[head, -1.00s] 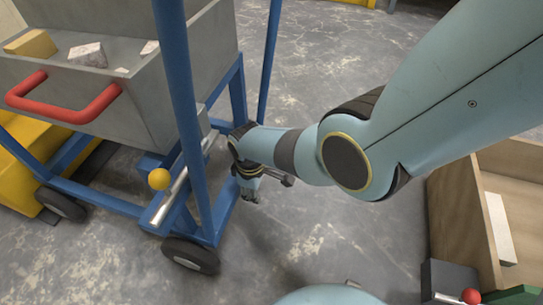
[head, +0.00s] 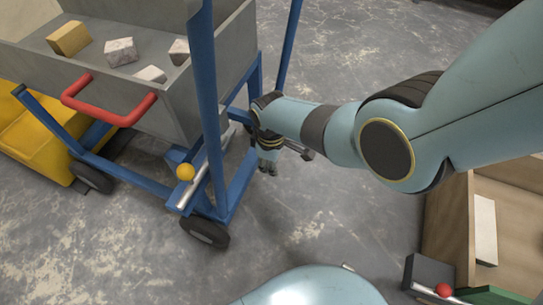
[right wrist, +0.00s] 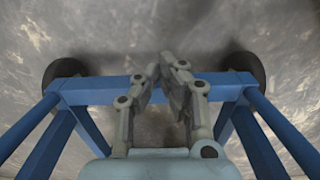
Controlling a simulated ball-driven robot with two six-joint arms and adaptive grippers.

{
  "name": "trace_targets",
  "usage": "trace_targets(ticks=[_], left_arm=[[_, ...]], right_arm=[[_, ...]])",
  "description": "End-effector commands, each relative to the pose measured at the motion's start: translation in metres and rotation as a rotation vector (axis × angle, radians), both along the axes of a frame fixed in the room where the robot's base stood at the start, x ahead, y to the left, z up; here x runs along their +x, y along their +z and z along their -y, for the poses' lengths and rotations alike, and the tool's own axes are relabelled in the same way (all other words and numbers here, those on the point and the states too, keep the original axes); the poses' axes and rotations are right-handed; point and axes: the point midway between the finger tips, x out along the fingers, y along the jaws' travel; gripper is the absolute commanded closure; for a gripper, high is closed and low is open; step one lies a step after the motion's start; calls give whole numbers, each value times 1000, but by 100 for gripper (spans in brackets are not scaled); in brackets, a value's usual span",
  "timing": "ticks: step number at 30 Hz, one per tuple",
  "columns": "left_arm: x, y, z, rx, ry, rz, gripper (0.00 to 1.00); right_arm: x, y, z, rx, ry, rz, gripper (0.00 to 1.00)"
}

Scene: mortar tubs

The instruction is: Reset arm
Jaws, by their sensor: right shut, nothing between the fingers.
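My right arm comes in from the right in the head view, and its gripper (head: 268,167) hangs low beside the blue cart frame. In the right wrist view the gripper (right wrist: 168,72) is shut with nothing between its fingers. Its fingers point toward the floor over a blue crossbar (right wrist: 110,90) of the cart, with a dark wheel at each side. I cannot tell whether the fingers touch the bar. My left gripper is not in view.
A grey tub (head: 165,108) with a red handle (head: 107,116) sits in the blue cart (head: 208,110), holding a yellow block (head: 70,40) and several pale stones. A wooden box (head: 450,225) with a white block (head: 485,230) stands at right. Concrete floor (head: 330,235) between them is clear.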

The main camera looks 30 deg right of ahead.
Motion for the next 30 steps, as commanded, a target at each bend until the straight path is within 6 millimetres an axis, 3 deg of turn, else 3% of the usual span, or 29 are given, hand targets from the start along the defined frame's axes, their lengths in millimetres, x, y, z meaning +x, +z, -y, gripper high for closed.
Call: trace_targets(ticks=[11,14,17,21,23,26,30], left_arm=[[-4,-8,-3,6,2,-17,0],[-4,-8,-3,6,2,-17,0],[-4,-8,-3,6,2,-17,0],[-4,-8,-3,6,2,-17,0],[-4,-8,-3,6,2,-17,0],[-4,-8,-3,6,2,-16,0],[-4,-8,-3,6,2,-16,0]], right_arm=[[-2,4,0,1,0,-4,100],[-19,-4,0,0,0,-26,100],[-57,-21,4,-5,-1,-78,100],[-143,-48,20,-23,-8,-153,100],[-181,-52,30,-33,-18,-167,100],[-233,-43,47,-54,-63,-163,100],[-285,-5,64,-78,-157,-122,100]])
